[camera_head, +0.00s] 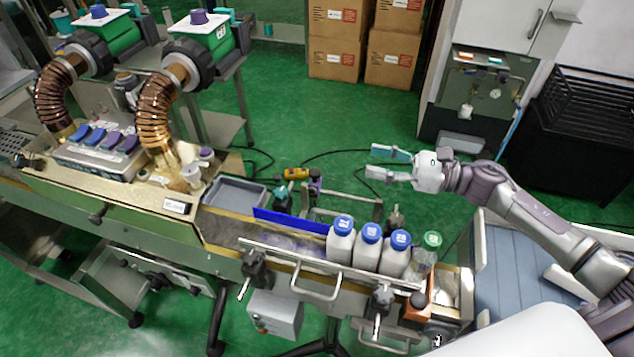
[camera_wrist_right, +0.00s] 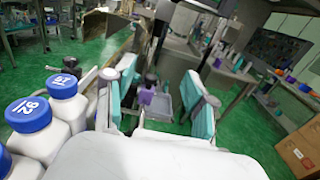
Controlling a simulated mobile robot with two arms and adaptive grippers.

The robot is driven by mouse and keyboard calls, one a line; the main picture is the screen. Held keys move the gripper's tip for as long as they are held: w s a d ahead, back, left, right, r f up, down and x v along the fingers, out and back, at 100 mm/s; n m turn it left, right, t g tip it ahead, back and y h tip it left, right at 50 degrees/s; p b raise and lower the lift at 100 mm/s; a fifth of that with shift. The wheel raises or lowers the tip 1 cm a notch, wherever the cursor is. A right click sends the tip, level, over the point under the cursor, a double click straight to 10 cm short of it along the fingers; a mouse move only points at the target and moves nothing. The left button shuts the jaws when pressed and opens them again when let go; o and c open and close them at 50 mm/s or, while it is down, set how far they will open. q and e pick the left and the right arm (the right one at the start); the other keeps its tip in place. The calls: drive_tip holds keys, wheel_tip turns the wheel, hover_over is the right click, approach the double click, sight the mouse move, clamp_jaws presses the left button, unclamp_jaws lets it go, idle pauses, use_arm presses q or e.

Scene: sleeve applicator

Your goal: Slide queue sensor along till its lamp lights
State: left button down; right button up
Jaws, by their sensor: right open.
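My right gripper (camera_head: 387,164) reaches in from the right in the head view, beyond the conveyor's far side. Its two teal-padded fingers are apart, with nothing between them. A small dark and purple unit (camera_head: 315,182) stands at the conveyor's far edge, left of the gripper; it looks like the queue sensor, but I cannot be sure. In the right wrist view a purple part (camera_wrist_right: 147,95) shows between the open fingers (camera_wrist_right: 165,98), ahead of them and apart. I cannot make out a lit lamp. My left gripper is not in view.
Several white bottles (camera_head: 341,240) with blue caps, and one green-capped bottle (camera_head: 431,247), stand along the conveyor behind a front rail (camera_head: 330,265). A yellow device (camera_head: 296,174) and a grey tray (camera_head: 236,192) are near the far edge.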

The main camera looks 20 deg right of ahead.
drive_tip(key=b, duration=0.5)
approach(315, 170)
drive_tip(key=v, duration=0.4)
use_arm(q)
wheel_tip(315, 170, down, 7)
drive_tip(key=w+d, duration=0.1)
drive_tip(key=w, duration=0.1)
use_arm(e)
drive_tip(key=p+x, duration=0.5)
drive_tip(key=x, duration=0.8)
drive_tip(key=shift+w+a, duration=0.25)
drive_tip(key=shift+a, duration=0.2)
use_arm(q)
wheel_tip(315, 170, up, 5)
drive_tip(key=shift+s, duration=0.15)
use_arm(e)
drive_tip(key=shift+f, duration=0.1)
clamp_jaws()
